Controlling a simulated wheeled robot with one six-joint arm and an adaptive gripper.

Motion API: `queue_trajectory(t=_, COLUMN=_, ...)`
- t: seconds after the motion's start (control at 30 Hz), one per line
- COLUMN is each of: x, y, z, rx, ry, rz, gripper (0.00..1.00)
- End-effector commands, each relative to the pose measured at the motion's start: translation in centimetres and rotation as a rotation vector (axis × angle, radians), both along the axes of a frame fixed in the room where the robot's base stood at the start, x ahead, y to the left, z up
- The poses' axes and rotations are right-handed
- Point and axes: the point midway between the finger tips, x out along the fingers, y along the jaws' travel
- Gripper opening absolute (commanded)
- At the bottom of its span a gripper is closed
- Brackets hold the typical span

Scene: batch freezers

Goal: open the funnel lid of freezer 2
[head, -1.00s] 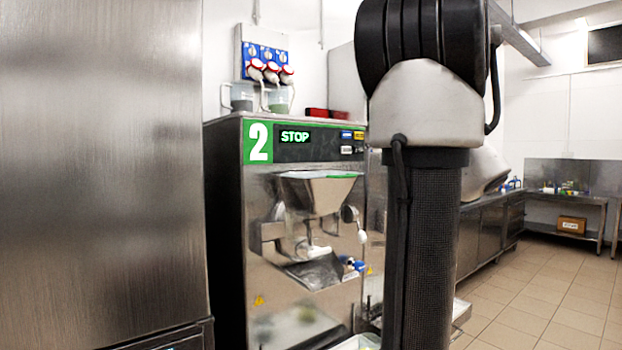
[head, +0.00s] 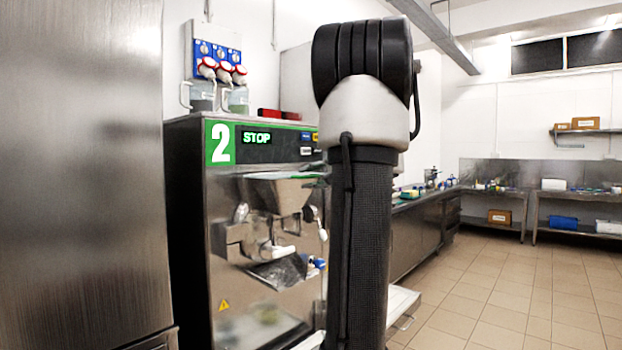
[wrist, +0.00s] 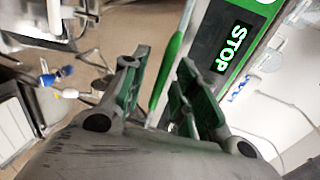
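Freezer 2 (head: 190,215) stands left of centre in the head view, with a green "2" panel and a display reading STOP. Its steel funnel (head: 284,194) is on the front, and the funnel lid (head: 285,175) lies flat across the top with a green edge; it looks closed. My arm hides the right part of the freezer front. My gripper is not visible in the head view. In the wrist view my gripper (wrist: 163,88) is open, fingers apart. A thin green strip (wrist: 172,62), perhaps the lid's edge, shows between the fingers; contact cannot be told.
A tall steel cabinet (head: 80,180) stands close at the left. Jugs (head: 202,97) and red boxes (head: 270,113) are on or above the freezer. A steel counter (head: 425,215) runs behind my arm. The tiled floor (head: 500,300) at the right is clear.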

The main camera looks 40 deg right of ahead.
Motion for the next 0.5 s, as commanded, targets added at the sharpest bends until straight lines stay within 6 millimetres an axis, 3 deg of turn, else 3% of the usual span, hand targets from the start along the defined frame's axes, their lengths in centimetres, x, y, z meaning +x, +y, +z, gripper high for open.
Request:
queue_trajectory(t=0.3, x=0.47, y=0.05, z=-0.09, rx=-0.001, ry=0.000, rz=-0.001, gripper=0.30)
queue_trajectory(t=0.5, x=0.45, y=0.05, z=-0.09, rx=-0.001, ry=0.000, rz=-0.001, gripper=0.00)
